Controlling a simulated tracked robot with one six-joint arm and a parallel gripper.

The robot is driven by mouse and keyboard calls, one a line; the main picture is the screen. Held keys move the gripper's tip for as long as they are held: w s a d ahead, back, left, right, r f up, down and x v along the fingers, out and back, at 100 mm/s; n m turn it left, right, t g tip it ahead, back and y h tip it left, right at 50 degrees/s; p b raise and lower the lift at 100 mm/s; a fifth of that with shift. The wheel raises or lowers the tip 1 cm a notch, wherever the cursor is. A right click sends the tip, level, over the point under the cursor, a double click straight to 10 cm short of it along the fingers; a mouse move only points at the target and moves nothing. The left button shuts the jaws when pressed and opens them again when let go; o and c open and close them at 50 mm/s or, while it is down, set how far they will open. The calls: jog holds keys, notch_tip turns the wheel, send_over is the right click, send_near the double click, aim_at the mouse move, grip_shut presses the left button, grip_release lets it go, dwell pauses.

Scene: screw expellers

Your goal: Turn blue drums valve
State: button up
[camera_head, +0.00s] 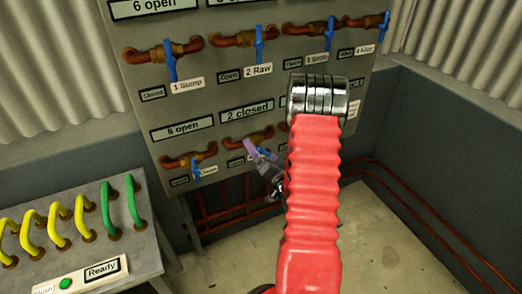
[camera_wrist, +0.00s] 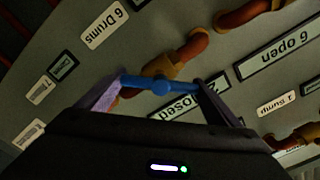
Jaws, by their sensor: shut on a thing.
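The blue valve handle (camera_wrist: 160,84) spans between my two fingers in the wrist view, with a finger against each end. It sits on a copper pipe (camera_wrist: 190,48) and lies at a slant to that pipe. A label reading "6 Drums" (camera_wrist: 105,23) is beside this valve. My gripper (camera_wrist: 160,88) is shut on the handle. In the head view my gripper (camera_head: 263,160) is at the lower-row valve under the "2 closed" display (camera_head: 247,110). My red arm hides part of the panel there, and the handle is mostly covered by the fingers.
The grey panel (camera_head: 222,85) carries more blue-handled valves, including 1 Sump (camera_head: 170,62) and 2 Raw (camera_head: 259,45). Another valve (camera_head: 193,163) is close left of my gripper. A bench with yellow and green hoses (camera_head: 83,240) stands at the lower left. Red pipes (camera_head: 405,208) run along the right wall.

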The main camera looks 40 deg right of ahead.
jog(key=shift+s+d+m, duration=0.1)
jog(key=shift+d+m, duration=0.1)
jog(key=shift+m, duration=1.6)
jog(key=shift+f, duration=0.1)
jog(key=o, duration=0.9)
jog(key=shift+a, duration=0.1)
jog(key=v, duration=1.3)
jog(key=shift+s+a, duration=0.1)
jog(key=shift+s, duration=0.25)
